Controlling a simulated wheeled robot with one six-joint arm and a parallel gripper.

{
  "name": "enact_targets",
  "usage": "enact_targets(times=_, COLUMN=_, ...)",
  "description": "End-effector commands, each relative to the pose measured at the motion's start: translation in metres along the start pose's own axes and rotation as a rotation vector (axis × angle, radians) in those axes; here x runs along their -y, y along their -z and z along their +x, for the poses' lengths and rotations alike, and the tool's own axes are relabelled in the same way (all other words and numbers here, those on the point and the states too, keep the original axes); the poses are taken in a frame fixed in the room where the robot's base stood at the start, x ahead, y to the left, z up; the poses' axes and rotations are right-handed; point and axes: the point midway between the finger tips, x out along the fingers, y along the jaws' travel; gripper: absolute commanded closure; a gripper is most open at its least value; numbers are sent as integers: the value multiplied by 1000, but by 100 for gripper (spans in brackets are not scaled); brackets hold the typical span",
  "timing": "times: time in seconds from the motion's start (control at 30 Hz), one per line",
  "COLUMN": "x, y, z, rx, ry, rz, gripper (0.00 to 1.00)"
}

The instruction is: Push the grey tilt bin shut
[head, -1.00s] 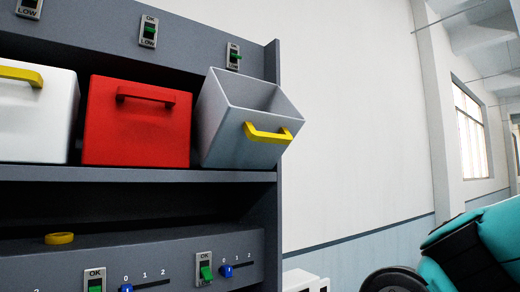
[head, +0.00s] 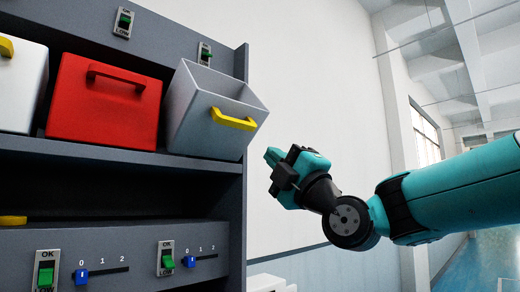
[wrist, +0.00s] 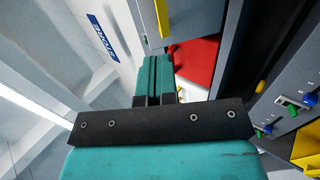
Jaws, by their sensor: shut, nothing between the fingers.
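The grey tilt bin (head: 207,125) sits at the right end of the upper shelf, tilted forward so its open top shows. Its yellow handle (head: 233,119) is on the front face. My gripper (head: 270,157) is shut and empty, in front of and to the right of the bin, a little below the handle in the picture. It looks apart from the bin. In the wrist view the shut teal fingers (wrist: 157,75) point toward the grey bin (wrist: 187,18) and its yellow handle (wrist: 163,18) at the top.
A red bin (head: 105,105) stands left of the grey one, with a white bin (head: 18,85) beyond it. Switches and sliders, such as a green switch (head: 166,258), line the lower panel. The space right of the shelf, before the pale wall (head: 310,60), looks free around my arm.

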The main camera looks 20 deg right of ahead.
Motion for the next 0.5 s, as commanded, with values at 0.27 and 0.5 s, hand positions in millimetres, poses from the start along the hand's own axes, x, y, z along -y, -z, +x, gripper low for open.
enact_targets(times=0.27, x=-5, y=3, z=62, rx=-6, ry=6, rz=6, gripper=100)
enact_targets(times=0.5, x=-4, y=4, z=103, rx=-5, ry=5, rz=6, gripper=100)
